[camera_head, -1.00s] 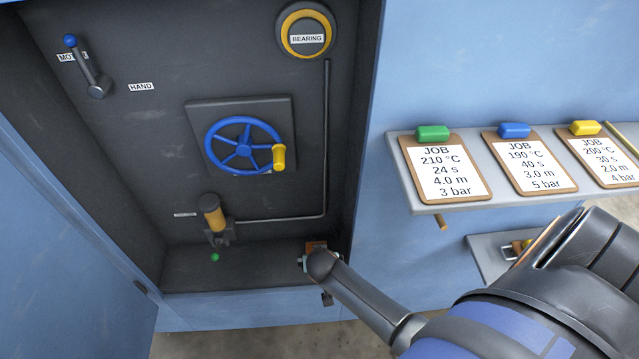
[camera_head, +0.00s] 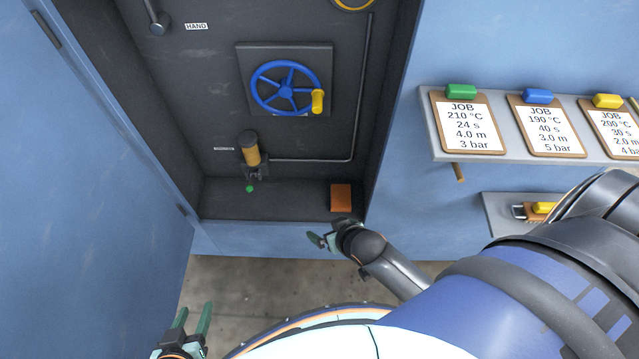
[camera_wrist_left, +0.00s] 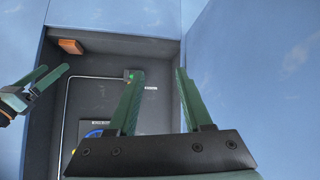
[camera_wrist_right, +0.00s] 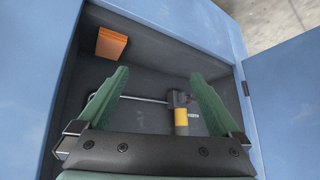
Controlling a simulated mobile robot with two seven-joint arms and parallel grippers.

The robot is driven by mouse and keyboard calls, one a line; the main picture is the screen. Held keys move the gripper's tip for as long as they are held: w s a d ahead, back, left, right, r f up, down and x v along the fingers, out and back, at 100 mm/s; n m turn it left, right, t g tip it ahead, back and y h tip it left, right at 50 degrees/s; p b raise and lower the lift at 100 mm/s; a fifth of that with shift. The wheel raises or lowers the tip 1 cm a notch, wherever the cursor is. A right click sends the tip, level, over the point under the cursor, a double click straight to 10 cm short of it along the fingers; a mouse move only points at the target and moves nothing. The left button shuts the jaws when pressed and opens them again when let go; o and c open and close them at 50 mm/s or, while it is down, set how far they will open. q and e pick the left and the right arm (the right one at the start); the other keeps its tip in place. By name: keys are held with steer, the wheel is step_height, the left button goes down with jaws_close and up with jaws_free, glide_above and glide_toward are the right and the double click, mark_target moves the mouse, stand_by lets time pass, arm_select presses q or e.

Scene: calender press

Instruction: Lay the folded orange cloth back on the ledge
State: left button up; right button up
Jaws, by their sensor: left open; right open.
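The folded orange cloth (camera_head: 341,197) lies flat on the right end of the ledge (camera_head: 290,205), the dark floor of the recess in the blue cabinet. It also shows in the right wrist view (camera_wrist_right: 111,43) and in the left wrist view (camera_wrist_left: 71,46). My right gripper (camera_head: 318,239) is open and empty, in front of the ledge and a little below the cloth, apart from it. My left gripper (camera_head: 196,318) is open and empty, low at the left in front of the cabinet, well away from the cloth.
A yellow-black grease cup (camera_head: 250,150) and a small green ball (camera_head: 250,189) are at the ledge's left part. Above is a blue handwheel (camera_head: 286,88) with a yellow knob. An open blue door (camera_head: 90,180) stands left. A shelf (camera_head: 436,140) with job clipboards is at right.

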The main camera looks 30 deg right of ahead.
steer(key=s+a+r+n+t+y, duration=0.1)
steer(key=s+a+r+n+y, duration=0.2)
steer(key=s+a+r, duration=0.2)
steer(key=shift+s+a+r+n, duration=0.3)
steer(key=shift+s+a+r, duration=0.1)
steer(key=shift+a+r, duration=0.55)
